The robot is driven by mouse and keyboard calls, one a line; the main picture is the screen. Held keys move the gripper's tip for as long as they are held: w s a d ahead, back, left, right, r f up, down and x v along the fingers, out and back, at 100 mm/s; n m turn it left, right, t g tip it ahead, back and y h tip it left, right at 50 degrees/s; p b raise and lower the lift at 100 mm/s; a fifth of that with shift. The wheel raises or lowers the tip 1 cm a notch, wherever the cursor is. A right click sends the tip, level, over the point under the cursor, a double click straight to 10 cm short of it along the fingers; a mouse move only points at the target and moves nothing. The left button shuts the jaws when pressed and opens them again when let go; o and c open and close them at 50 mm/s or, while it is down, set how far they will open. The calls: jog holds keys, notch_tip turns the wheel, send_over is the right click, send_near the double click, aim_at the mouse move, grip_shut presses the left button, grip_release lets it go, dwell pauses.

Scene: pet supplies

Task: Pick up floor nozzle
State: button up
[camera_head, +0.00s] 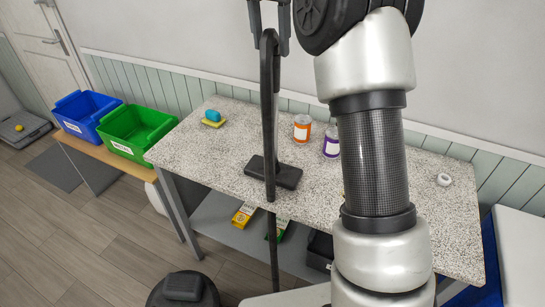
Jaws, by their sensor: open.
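The floor nozzle (287,177) looks like a dark, flat, long head lying on the speckled table (225,170), left of its middle. A thin black upright bar or loop (268,110) runs down the picture and crosses in front of it, hiding part of it. I cannot tell whether the bar joins the nozzle. My gripper (270,45) is at the top of the picture, open, with its fingers pointing down. It appears above and apart from the nozzle. The bar's top shows between the fingers, but I cannot tell whether they touch it.
An orange-labelled can (302,128) and a purple-labelled can (332,142) stand behind the nozzle. A blue item on a yellow base (212,118) is at the back left. A small white ring (444,180) lies right. Green (137,130) and blue (84,113) bins stand left.

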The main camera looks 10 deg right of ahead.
aim_at(274, 85)
jog(key=f, duration=0.5)
jog(key=f+b, duration=0.1)
jog(key=f, duration=0.2)
jog(key=shift+w+d, duration=0.4)
notch_tip(274, 85, down, 5)
jog(key=shift+w+d, duration=0.1)
jog(key=shift+d, duration=0.05)
jog(key=c, duration=1.1)
jog(key=shift+w+r, duration=0.1)
jog(key=shift+r, duration=0.1)
jog(key=shift+c, duration=0.7)
